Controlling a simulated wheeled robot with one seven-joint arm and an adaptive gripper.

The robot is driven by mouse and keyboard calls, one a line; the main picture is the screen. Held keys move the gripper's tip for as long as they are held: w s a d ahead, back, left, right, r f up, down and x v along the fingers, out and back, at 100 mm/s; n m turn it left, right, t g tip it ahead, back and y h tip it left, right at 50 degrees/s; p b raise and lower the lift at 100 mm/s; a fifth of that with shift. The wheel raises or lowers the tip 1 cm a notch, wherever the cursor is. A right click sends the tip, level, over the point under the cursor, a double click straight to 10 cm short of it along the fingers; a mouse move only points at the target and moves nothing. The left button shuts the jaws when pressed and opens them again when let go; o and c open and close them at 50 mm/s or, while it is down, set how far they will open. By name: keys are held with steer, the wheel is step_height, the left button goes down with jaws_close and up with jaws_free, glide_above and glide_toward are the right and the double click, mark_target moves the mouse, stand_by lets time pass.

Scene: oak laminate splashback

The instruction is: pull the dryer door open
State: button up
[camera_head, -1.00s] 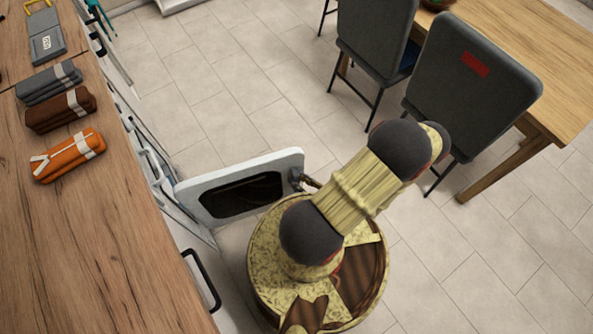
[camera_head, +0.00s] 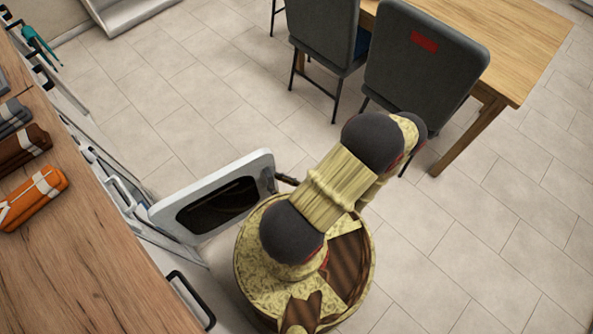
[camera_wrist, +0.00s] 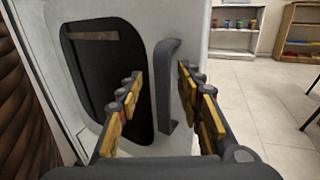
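The dryer door (camera_head: 180,208) is a white panel with a dark window, standing well open from the counter front in the head view. In the wrist view the door (camera_wrist: 190,22) fills the left and middle. Its dark grey upright handle (camera_wrist: 163,62) stands between my fingers. My gripper (camera_wrist: 160,78) is open, with a yellow-padded finger on each side of the handle; the right finger looks nearer to it. Contact cannot be told. In the head view my gripper (camera_head: 286,180) is at the door's outer edge, small and partly hidden by my arm.
A wooden counter (camera_head: 85,255) with several pouches, including an orange one (camera_head: 32,199), runs along the left. Grey chairs (camera_head: 420,70) and a wooden table (camera_head: 520,45) stand at upper right. Tiled floor is clear between them. Shelves (camera_wrist: 300,30) stand far off in the wrist view.

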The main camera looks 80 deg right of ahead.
steer(key=v, duration=0.9)
steer(key=shift+s, duration=0.15)
stand_by(0.4)
